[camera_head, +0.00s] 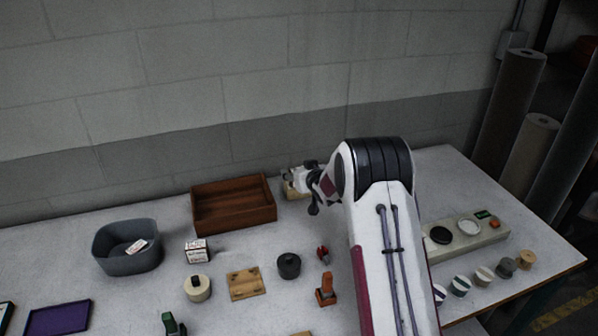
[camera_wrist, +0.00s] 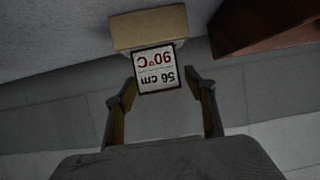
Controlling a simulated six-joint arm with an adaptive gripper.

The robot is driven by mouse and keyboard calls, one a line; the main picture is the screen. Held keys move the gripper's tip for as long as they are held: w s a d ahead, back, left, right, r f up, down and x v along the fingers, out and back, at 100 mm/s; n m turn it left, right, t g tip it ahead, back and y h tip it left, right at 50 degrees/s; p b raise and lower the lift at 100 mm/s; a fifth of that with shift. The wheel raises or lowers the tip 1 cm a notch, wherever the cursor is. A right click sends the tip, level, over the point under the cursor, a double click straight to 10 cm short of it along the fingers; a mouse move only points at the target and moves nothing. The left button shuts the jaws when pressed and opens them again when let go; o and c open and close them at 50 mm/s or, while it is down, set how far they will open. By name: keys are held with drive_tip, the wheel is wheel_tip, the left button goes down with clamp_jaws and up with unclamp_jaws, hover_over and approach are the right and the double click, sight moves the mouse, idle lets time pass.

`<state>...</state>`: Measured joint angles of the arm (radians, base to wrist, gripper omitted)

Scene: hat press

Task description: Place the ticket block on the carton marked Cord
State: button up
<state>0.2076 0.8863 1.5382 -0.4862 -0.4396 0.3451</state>
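A small block with a white printed face reading "56 cm" and "90°C" (camera_wrist: 157,69) shows upside down in the wrist view; I take it for the ticket block. It lies against a tan carton (camera_wrist: 150,28), seemingly resting on it. My gripper (camera_wrist: 160,75) has its two fingers apart on either side of the block, with a narrow gap showing at the right. In the head view my gripper (camera_head: 312,188) is beside the tan carton (camera_head: 291,189), which is partly hidden behind it. No Cord marking is readable.
A brown wooden tray (camera_head: 233,222) stands just left of the tan carton. A grey bin (camera_head: 112,265) holding a white card, a small white carton (camera_head: 196,250), and several small items lie on the table. A grey block wall (camera_head: 180,90) stands close behind.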

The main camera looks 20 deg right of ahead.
drive_tip(key=shift+r, duration=0.2)
drive_tip(key=v, duration=1.2)
idle(0.4)
drive_tip(key=shift+f, duration=0.1)
idle(0.5)
